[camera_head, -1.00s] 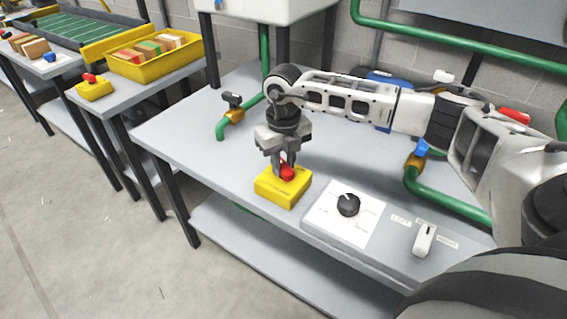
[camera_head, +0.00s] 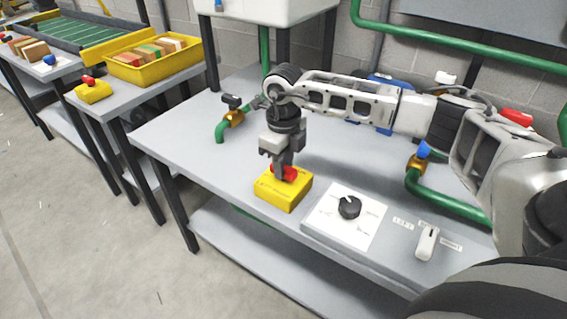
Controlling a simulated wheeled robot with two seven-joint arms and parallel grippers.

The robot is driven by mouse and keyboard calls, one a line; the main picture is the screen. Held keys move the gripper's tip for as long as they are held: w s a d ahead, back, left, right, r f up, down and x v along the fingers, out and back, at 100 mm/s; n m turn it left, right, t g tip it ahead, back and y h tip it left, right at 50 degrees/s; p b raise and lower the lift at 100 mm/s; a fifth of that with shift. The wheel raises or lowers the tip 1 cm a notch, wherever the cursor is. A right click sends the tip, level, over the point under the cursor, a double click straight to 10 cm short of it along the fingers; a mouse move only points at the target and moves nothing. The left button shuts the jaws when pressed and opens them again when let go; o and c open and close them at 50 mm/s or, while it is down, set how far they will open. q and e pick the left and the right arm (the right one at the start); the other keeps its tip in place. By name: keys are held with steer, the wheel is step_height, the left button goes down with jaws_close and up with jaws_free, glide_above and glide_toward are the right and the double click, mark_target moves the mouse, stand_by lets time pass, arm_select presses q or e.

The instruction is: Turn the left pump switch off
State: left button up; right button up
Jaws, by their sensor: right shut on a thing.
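A yellow switch box (camera_head: 284,194) with a red knob (camera_head: 290,173) on top sits at the front edge of the grey workbench. My right gripper (camera_head: 284,172) points down over it and is shut on the red knob, which shows partly between and behind the fingers. A similar yellow box (camera_head: 93,94) with a red knob stands on the smaller table at the left. I cannot tell from any writing which box is the left pump switch. My left gripper is not in view.
A panel with a black dial (camera_head: 349,207) and a white lever switch (camera_head: 427,243) lies right of the box. Green pipes with a black-handled valve (camera_head: 233,113) and a blue-handled valve (camera_head: 420,158) stand behind.

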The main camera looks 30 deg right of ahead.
steer(key=o, duration=1)
step_height(320, 180, up, 16)
steer(key=shift+r, duration=0.1)
stand_by(0.4)
